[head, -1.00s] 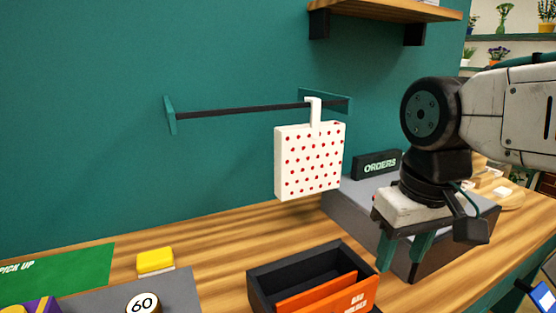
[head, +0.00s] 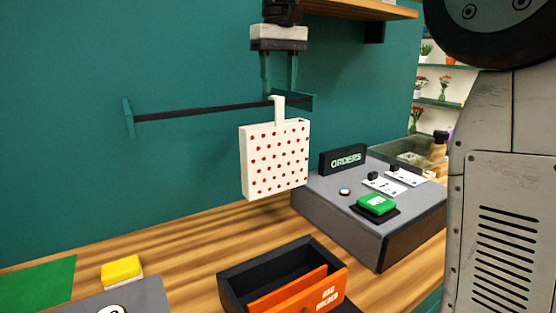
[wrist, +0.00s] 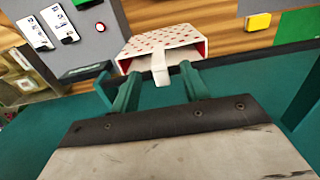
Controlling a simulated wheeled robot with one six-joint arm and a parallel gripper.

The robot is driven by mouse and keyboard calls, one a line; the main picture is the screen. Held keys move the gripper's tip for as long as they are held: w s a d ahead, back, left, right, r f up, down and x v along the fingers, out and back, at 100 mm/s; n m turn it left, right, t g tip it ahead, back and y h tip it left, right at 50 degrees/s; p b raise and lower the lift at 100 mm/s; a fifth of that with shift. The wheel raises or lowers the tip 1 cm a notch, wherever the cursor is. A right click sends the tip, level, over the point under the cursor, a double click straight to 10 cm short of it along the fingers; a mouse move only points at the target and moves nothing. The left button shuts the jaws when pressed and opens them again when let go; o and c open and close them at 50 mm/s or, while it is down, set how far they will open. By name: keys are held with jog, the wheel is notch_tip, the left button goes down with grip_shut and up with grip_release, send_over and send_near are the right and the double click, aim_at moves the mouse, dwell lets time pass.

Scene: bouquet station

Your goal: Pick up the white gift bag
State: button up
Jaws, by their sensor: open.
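The white gift bag (head: 274,160) with red dots hangs by its white hook-like handle from a dark rail (head: 205,110) on the teal wall. It also shows in the wrist view (wrist: 165,42), with its open top facing the camera. My gripper (head: 279,92) is above the bag with its teal fingers pointing down. The fingers are open, one on either side of the handle in the wrist view (wrist: 160,85). I cannot tell whether they touch it.
A grey box with an ORDERS sign (head: 343,159) and a green button (head: 376,205) stands right of the bag. A black and orange tray (head: 282,278) and a yellow block (head: 122,271) lie on the wooden counter. A shelf (head: 365,9) juts out above, near my arm.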

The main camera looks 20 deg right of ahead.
aim_at(280, 97)
notch_tip(280, 97, down, 6)
jog(key=shift+d+f, duration=0.15)
jog(key=shift+f, duration=0.1)
jog(key=shift+c, duration=0.3)
grip_shut()
